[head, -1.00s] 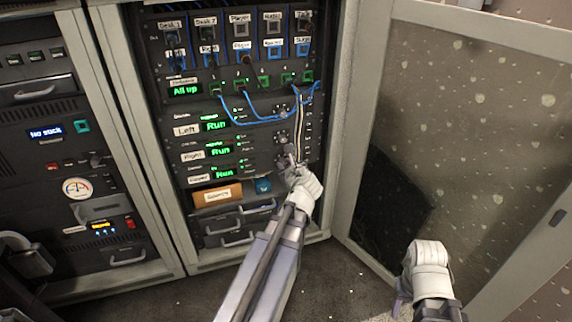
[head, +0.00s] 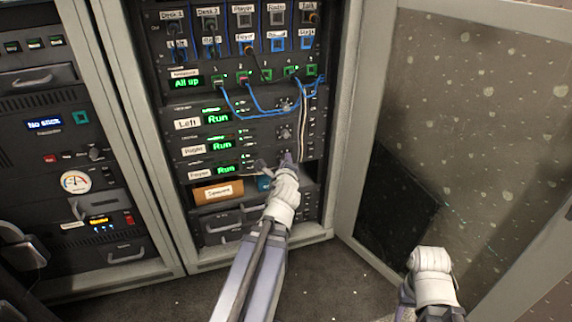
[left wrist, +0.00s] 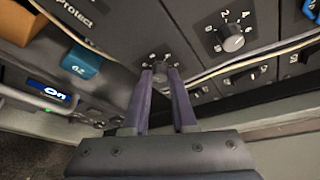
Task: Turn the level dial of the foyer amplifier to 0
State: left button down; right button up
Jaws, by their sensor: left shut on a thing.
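The foyer amplifier (head: 245,167) is the lowest of three stacked amplifiers in the open rack, with a "Foyer" label (head: 200,174) and a green "Run" display. My left gripper (head: 285,158) reaches its right side from below. In the left wrist view both fingers (left wrist: 161,70) are closed on a small dark dial (left wrist: 160,60) with white marks around it. Its pointer and reading are hidden or too small to tell. In the head view my gripper covers this dial. My right gripper (head: 404,292) hangs low at the right, away from the rack; its fingers are unclear.
Blue patch cables (head: 250,112) and pale cables (head: 304,125) hang near the upper dials. A larger numbered dial (left wrist: 233,38) lies right of my fingers in the wrist view. The speckled rack door (head: 470,120) stands open at the right. A brown box (head: 217,193) sits below.

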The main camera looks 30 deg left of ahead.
pick_arm(q)
jog(key=shift+f, duration=0.1)
pick_arm(e)
jog(key=shift+f, duration=0.2)
dwell(0.4)
pick_arm(q)
jog(key=c, duration=0.7)
grip_release()
